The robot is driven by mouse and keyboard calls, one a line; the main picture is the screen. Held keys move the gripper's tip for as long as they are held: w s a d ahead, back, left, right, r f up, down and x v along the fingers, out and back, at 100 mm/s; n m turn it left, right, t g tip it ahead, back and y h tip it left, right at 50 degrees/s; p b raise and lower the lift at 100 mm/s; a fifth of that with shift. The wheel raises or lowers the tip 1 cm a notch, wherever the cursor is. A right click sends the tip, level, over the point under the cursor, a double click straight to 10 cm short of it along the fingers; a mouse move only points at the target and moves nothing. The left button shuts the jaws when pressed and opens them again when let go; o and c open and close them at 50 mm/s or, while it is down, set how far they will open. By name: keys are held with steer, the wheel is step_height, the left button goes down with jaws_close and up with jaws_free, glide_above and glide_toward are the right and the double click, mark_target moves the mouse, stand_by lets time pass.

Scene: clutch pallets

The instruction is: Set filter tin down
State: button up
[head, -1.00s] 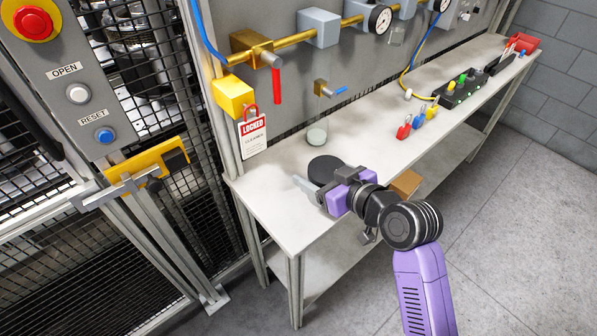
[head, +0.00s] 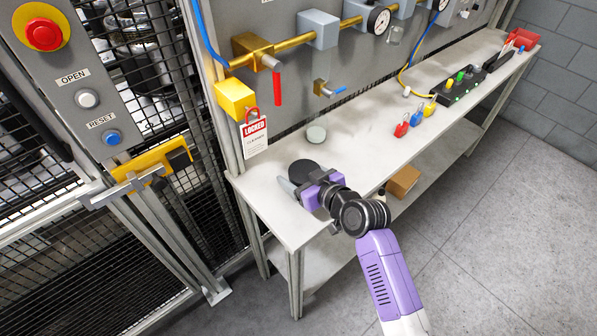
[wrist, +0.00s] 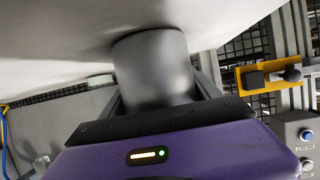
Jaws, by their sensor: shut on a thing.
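The filter tin (head: 304,171) is a dark cylinder with a flat black top, at the near left end of the white bench (head: 262,198). My gripper (head: 302,186) is shut on it from the near side, with one grey finger showing to its left. In the wrist view the tin (wrist: 150,65) stands between the two fingers of my gripper (wrist: 160,85), and one end is against or very close to the bench surface. I cannot tell whether it touches. The tin looks upright.
Coloured padlocks (head: 415,118) and a black block (head: 460,100) lie further right. A cardboard box (head: 403,182) is on the lower shelf. The mid bench is clear.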

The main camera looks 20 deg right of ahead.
steer(key=shift+f+b, duration=0.2)
steer(key=shift+b, duration=0.1)
steer(key=o, duration=1.6)
steer(key=shift+r, duration=0.1)
steer(key=shift+r, duration=0.1)
steer(key=b+v, duration=0.1)
steer(key=v, duration=1.1)
